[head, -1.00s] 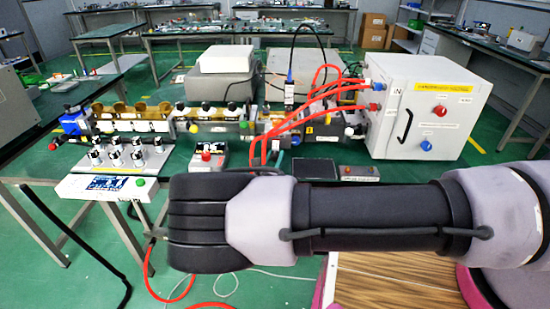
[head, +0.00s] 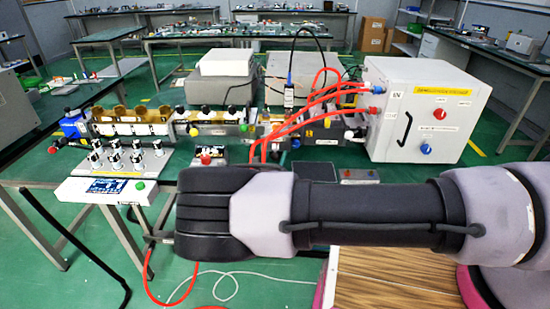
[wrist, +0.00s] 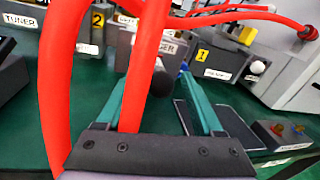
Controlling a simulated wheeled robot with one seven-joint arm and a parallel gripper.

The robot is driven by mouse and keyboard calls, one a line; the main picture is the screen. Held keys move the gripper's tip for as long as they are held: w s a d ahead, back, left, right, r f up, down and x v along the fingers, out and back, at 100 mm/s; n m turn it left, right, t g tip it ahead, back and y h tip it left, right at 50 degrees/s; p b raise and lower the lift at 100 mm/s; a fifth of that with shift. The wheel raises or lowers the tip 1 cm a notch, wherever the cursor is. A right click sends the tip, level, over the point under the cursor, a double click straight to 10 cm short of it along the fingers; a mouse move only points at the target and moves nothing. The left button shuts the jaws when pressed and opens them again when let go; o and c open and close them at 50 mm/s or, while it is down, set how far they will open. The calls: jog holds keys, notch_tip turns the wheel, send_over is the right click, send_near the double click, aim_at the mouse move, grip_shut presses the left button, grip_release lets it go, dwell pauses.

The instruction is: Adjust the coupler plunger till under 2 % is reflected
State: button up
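In the wrist view, my gripper (wrist: 155,85) has two teal fingers apart, with a gap between them. A dark round-ended cylinder (wrist: 161,80) shows ahead between the fingers, below a block with a label ending in "GER" (wrist: 168,47); it may be the coupler plunger, but I cannot tell. A red hose (wrist: 142,70) crosses in front and hides part of the left finger and the cylinder. No contact between fingers and cylinder is visible. In the head view my arm hides the gripper. The white display box (head: 104,190) has a lit screen, too small to read.
The waveguide line (head: 205,128) runs along the green bench. Red hoses (head: 325,100) arch from it to the white cabinet (head: 415,110). A panel with several knobs (head: 125,158) stands at left. A small box with buttons (wrist: 285,135) and a dark flat plate lie right of the fingers.

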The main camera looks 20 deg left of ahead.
jog(key=s, duration=1.1)
jog(key=shift+d, duration=0.25)
jog(key=shift+w, duration=0.1)
